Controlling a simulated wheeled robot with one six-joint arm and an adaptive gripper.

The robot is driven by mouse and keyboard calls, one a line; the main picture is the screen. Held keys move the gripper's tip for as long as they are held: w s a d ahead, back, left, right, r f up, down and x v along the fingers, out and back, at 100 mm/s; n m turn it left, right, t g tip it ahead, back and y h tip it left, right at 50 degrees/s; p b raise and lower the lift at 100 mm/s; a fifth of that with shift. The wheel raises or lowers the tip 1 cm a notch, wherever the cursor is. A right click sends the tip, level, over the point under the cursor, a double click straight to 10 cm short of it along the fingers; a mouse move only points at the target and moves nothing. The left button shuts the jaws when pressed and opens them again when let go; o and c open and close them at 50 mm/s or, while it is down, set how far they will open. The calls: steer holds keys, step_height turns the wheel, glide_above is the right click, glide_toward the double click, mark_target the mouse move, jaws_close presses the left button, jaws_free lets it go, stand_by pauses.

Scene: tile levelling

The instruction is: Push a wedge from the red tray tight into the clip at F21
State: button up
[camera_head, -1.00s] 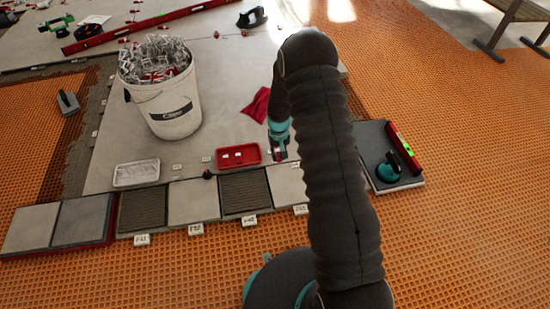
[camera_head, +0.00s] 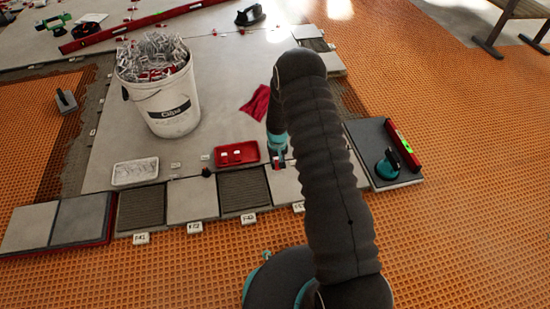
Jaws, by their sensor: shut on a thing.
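The red tray (camera_head: 222,163) lies on the pale tiles left of my gripper, with a few small pale and red pieces in it. My gripper (camera_head: 279,163) points down at the front tile row, just right of the tray. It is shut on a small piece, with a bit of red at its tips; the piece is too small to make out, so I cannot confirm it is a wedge. The clip under the gripper is hidden or too small to see. A label (camera_head: 299,207) at the front edge below is partly covered by my arm, and I cannot read it.
A white bucket (camera_head: 168,112) full of clips stands behind left. A white tray (camera_head: 135,172) lies left of the red one, with a small dark object (camera_head: 206,172) between. A red cloth (camera_head: 257,102) lies behind the gripper. A suction cup (camera_head: 388,167) and red level (camera_head: 403,146) lie right.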

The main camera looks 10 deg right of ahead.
mark_target(276, 160)
steer(key=shift+s+r+p, duration=0.15)
steer(key=shift+s+p, duration=0.45)
steer(key=shift+s, duration=0.6)
steer(key=shift+f+b, duration=1.7)
steer(key=shift+f, duration=0.3)
steer(key=shift+f, duration=0.15)
steer(key=shift+w+b, duration=0.5)
steer(key=shift+w, duration=0.25)
steer(key=shift+w, duration=0.3)
steer(key=shift+w, duration=1.45)
steer(key=o, duration=0.9)
steer(key=shift+c, duration=0.2)
